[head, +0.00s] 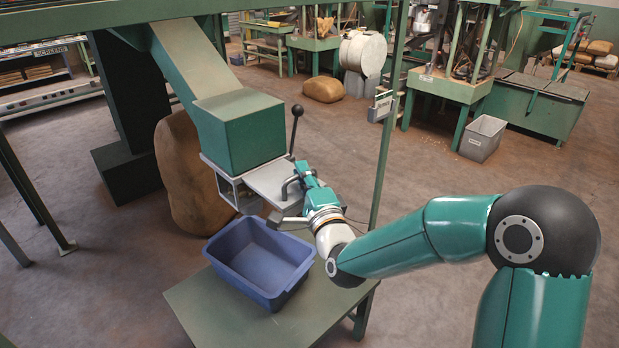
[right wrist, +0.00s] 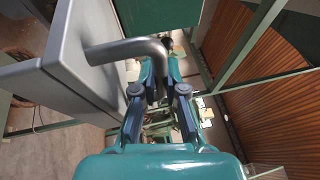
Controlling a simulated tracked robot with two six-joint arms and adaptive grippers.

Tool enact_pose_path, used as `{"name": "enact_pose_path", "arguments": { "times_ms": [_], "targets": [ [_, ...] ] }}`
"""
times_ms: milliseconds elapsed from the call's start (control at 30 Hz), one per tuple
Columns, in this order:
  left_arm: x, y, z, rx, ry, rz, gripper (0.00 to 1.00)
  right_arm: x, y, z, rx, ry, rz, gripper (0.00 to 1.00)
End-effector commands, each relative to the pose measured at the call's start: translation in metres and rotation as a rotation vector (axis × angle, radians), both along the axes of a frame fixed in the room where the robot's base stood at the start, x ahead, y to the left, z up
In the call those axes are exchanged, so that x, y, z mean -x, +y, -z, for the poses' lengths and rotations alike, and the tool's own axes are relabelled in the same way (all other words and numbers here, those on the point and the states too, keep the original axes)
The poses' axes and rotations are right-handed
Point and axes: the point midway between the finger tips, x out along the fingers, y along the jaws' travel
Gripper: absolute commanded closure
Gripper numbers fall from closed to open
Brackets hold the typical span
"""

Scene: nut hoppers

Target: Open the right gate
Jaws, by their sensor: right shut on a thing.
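The gate is a grey metal plate (head: 268,184) at the foot of the green hopper chute (head: 240,133), sticking out to its right. It also shows large at the left in the right wrist view (right wrist: 82,52). Its bent grey handle (right wrist: 122,48) runs from the plate to between my right fingers. My right gripper (head: 297,183) is shut on this handle; in the right wrist view its fingers (right wrist: 160,95) sit on either side of the bar. How far the gate is slid out is hard to tell. My left gripper is not in view.
A blue bin (head: 238,277), apparently empty, stands below the chute on a green table (head: 200,310). A lever with a black knob (head: 297,110) rises beside the gate. A green post (head: 385,150) stands right of my gripper. A brown sack (head: 185,180) is behind the chute.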

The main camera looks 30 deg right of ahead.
Motion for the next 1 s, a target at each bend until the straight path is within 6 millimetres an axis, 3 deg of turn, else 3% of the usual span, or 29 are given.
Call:
{"name": "enact_pose_path", "arguments": {
  "times_ms": [267,300,367,733,1000],
  "targets": [
    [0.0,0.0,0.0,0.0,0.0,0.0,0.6,-0.001,0.002,0.005,-0.006,0.014,-0.003,1.0],
    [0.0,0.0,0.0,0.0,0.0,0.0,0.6,-0.001,0.002,0.005,-0.006,0.015,-0.003,0.88],
    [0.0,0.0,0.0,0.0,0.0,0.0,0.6,-0.001,0.003,0.005,-0.006,0.014,-0.004,0.78],
    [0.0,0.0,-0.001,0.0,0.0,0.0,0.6,0.001,0.004,0.003,-0.004,0.008,-0.007,0.77],
    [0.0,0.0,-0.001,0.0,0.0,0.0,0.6,0.035,0.01,0.01,-0.004,0.01,-0.009,0.77]
  ]
}}
